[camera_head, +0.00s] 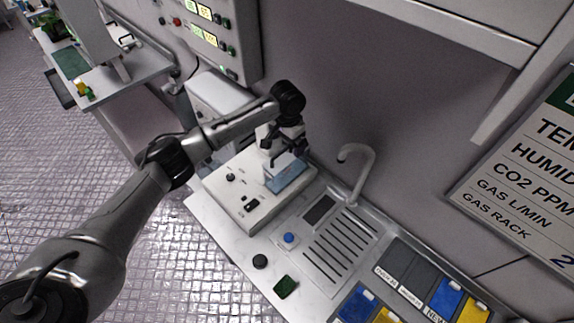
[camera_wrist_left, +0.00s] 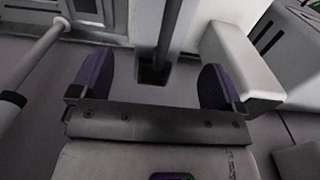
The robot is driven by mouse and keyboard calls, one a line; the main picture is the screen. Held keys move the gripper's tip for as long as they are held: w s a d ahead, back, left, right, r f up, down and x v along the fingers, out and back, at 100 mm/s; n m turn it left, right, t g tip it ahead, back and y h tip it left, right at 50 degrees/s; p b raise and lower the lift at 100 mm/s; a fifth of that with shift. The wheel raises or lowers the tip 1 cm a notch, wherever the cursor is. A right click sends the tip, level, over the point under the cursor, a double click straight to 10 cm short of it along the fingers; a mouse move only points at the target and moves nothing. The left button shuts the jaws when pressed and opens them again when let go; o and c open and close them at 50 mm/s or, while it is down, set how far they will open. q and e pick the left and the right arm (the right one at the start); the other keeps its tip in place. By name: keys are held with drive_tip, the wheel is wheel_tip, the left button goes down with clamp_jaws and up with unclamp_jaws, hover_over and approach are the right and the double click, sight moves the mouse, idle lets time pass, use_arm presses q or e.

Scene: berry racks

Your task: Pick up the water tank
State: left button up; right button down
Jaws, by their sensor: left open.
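The water tank, taken to be the pale blue see-through box (camera_head: 288,177), sits on the white machine (camera_head: 240,196) on the counter. My left gripper (camera_head: 284,148) is just above and behind the tank in the head view, pointing down, and it partly covers the tank's upper part. In the left wrist view the two dark purple fingers of my left gripper (camera_wrist_left: 155,78) stand wide apart with nothing clamped between them. A dark upright bar and a white block show near the fingers there; I cannot tell whether they belong to the tank. My right gripper is not in view.
A curved tap (camera_head: 360,170) rises right of the machine, by a slotted drain (camera_head: 340,243). Coloured bins (camera_head: 445,298) are at lower right. A blue button (camera_head: 289,238), a black knob (camera_head: 260,261) and a dark green pad (camera_head: 286,287) are on the counter. A control panel (camera_head: 215,40) hangs behind.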

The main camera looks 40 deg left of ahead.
sight(287, 147)
use_arm(q)
drive_tip(key=shift+f, duration=2.6)
drive_tip(key=shift+r, duration=0.1)
drive_tip(key=c, duration=1.5)
drive_tip(key=shift+o, duration=0.2)
